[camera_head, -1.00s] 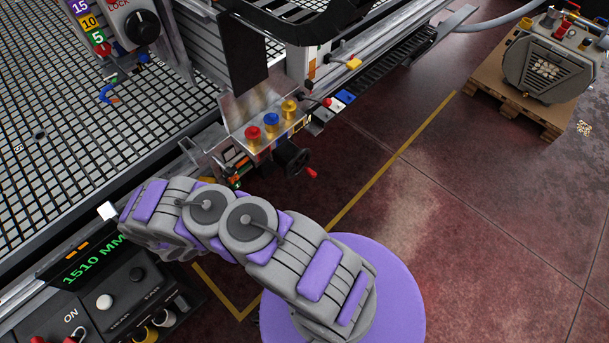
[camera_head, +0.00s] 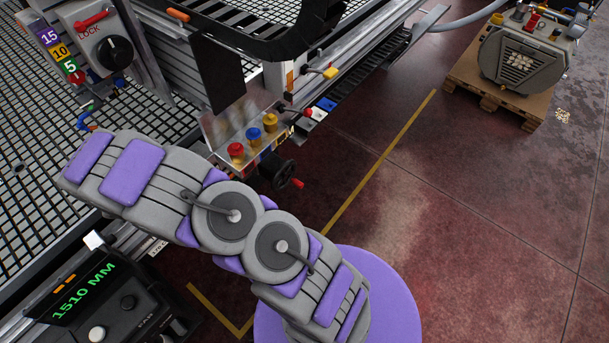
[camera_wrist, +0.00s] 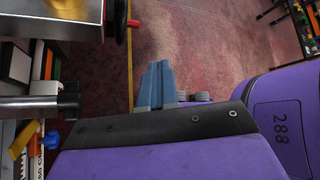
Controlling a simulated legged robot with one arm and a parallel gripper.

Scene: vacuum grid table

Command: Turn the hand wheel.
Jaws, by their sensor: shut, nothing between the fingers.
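The hand wheel (camera_head: 277,173) is a small black wheel with a red handle (camera_head: 297,183). It sits at the corner of the table's carriage in the head view, below the red, blue and yellow knobs. In the wrist view, a dark round edge (camera_wrist: 115,20) with a red handle at upper left looks like the same wheel. My gripper (camera_wrist: 160,66) shows in the wrist view as two blue-grey fingers, closed together and empty. The fingers are right of and below the wheel in that picture, apart from it. In the head view the gripper is hidden.
The grid table (camera_head: 40,185) fills the left. A LOCK switch box (camera_head: 103,42) stands at upper left and a 1510 MM display (camera_head: 85,290) at lower left. A pump on a pallet (camera_head: 490,100) is at upper right. The red floor between is clear.

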